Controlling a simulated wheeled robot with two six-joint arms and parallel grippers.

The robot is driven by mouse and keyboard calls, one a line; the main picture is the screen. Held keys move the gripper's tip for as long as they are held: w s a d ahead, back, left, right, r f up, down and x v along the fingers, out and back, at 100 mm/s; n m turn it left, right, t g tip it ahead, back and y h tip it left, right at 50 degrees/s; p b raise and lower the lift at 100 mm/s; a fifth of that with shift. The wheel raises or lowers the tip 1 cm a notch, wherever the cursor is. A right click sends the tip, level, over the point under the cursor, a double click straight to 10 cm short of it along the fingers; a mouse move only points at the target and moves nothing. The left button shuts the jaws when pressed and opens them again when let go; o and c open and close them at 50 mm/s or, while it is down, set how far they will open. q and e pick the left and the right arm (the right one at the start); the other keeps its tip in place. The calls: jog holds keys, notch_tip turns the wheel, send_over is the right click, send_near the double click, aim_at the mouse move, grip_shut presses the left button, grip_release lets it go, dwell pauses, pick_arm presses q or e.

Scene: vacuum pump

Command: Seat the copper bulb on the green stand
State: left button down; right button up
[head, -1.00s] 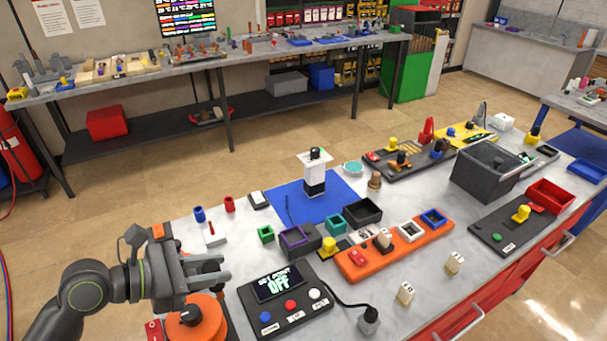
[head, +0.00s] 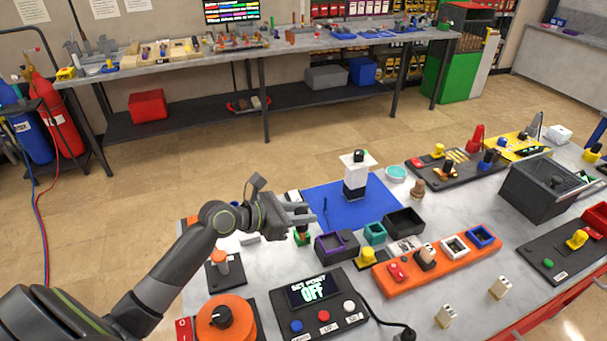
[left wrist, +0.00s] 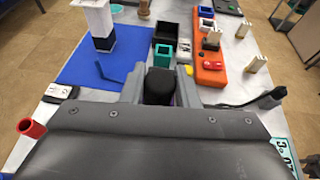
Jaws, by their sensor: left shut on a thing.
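My left gripper (head: 297,214) is shut on a dark-topped piece (head: 302,214), which I take to be the copper bulb. Its black top (left wrist: 160,85) shows between the fingers in the left wrist view; no copper surface shows clearly. The small green stand (head: 302,239) is on the table directly below the gripper in the head view, partly hidden by the held piece. I cannot tell whether the two touch. The left wrist view hides the stand behind the gripper. My right gripper is not in view.
A purple-rimmed box (head: 336,245) stands close right of the stand. A blue mat (head: 330,205) with a white and black pump (head: 356,174) lies behind. The control box (head: 318,303) is in front. An orange rack (head: 440,260) stands at right.

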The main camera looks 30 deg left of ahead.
pick_arm(q)
jog(key=w+a+n+t+y+p, duration=0.1)
jog(key=w+a+n+y+p, duration=0.1)
jog(key=w+a+p, duration=0.3)
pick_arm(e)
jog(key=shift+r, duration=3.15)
pick_arm(q)
notch_tip(320, 180, down, 6)
jog(key=w+d+b, duration=0.1)
jog(key=w+b, duration=0.1)
jog(key=b, duration=0.3)
jog(key=shift+d+y, duration=0.2)
jog(key=shift+y, duration=0.1)
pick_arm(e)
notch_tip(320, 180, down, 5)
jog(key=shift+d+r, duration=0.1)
pick_arm(q)
jog(key=shift+f+p, duration=0.1)
jog(key=shift+p, duration=0.3)
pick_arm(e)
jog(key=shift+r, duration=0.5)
pick_arm(q)
jog(key=shift+f+p, duration=0.2)
jog(key=shift+p, duration=0.1)
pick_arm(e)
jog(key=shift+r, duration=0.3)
